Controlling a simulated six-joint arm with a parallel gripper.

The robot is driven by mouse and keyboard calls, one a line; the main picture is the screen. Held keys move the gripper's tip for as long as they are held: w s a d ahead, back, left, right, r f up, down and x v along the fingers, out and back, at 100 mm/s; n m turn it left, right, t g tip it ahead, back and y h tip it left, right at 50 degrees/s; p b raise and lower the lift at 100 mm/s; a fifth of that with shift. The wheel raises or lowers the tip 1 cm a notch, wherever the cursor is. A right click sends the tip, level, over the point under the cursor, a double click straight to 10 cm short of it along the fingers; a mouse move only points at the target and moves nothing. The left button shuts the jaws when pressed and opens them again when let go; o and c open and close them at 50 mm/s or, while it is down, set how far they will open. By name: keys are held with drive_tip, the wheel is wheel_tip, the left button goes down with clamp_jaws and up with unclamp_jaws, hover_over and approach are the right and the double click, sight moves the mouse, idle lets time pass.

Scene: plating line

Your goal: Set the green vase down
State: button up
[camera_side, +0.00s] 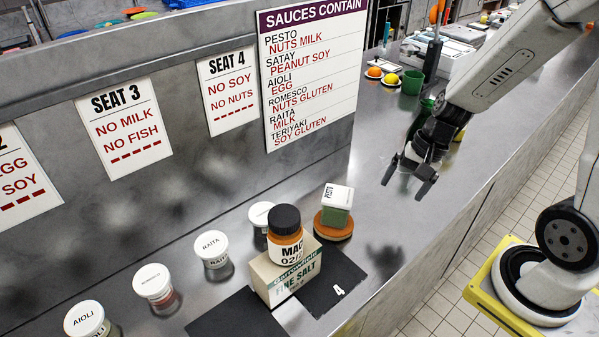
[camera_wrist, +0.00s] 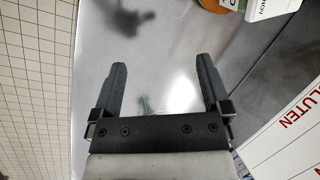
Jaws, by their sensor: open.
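My gripper (camera_side: 407,183) is open and empty above the steel counter, with its fingers pointing down. In the wrist view my gripper (camera_wrist: 161,66) has bare counter between its spread fingers. No thing is plainly a green vase. A green cup-like vessel (camera_side: 412,82) stands upright on the counter beyond my gripper. A second green vessel (camera_side: 428,103) is close behind my wrist and partly hidden by it. I cannot tell whether either is the vase. Neither shows in the wrist view.
An amber jar (camera_side: 286,236) sits on a salt box (camera_side: 285,277) beside a black mat (camera_side: 333,283). White-lidded jars line the wall. The counter (camera_side: 385,225) below my gripper is clear.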

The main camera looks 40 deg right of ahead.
drive_tip(key=a+n+h, duration=0.1)
drive_tip(key=n, duration=0.3)
drive_tip(key=a+r+n+h, duration=0.1)
drive_tip(key=n, duration=0.2)
drive_tip(key=a+n+t+h, duration=0.1)
drive_tip(key=a+n, duration=0.1)
drive_tip(key=n, duration=0.2)
drive_tip(key=shift+r+n, duration=0.3)
idle(0.5)
